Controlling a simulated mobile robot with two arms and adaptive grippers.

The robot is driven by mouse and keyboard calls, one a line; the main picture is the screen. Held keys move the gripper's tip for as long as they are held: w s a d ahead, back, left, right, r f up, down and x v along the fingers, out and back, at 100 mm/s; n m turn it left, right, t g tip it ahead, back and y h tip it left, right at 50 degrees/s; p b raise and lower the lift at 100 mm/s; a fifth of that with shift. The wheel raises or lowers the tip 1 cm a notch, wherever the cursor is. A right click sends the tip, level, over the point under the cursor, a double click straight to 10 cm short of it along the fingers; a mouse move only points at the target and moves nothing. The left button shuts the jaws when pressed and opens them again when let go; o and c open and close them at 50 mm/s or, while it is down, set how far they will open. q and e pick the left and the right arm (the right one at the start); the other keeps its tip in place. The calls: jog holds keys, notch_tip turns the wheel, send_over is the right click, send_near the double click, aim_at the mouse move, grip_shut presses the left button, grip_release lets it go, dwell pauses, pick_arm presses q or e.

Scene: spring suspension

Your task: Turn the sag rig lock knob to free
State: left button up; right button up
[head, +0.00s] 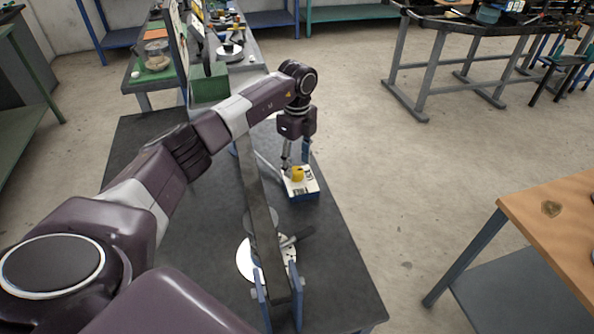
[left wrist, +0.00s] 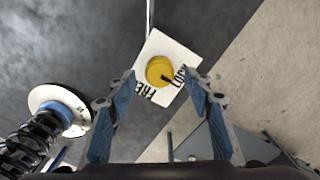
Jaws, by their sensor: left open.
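My left gripper (head: 295,156) points down above the knob, open and empty. Its two blue-padded fingers flank the knob in the wrist view; no contact is visible. My right gripper is not in view.
A grey beam (head: 258,190) and blue uprights (head: 298,296) stand on the bench left of and nearer than the knob. A black coil spring (left wrist: 28,143) with a white disc is beside them. A wooden table (head: 553,212) stands at right. Floor between is clear.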

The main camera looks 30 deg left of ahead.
aim_at(297, 170)
pick_arm(q)
jog(key=shift+f, duration=1.8)
jog(key=shift+c, duration=0.2)
jog(key=c, duration=1.1)
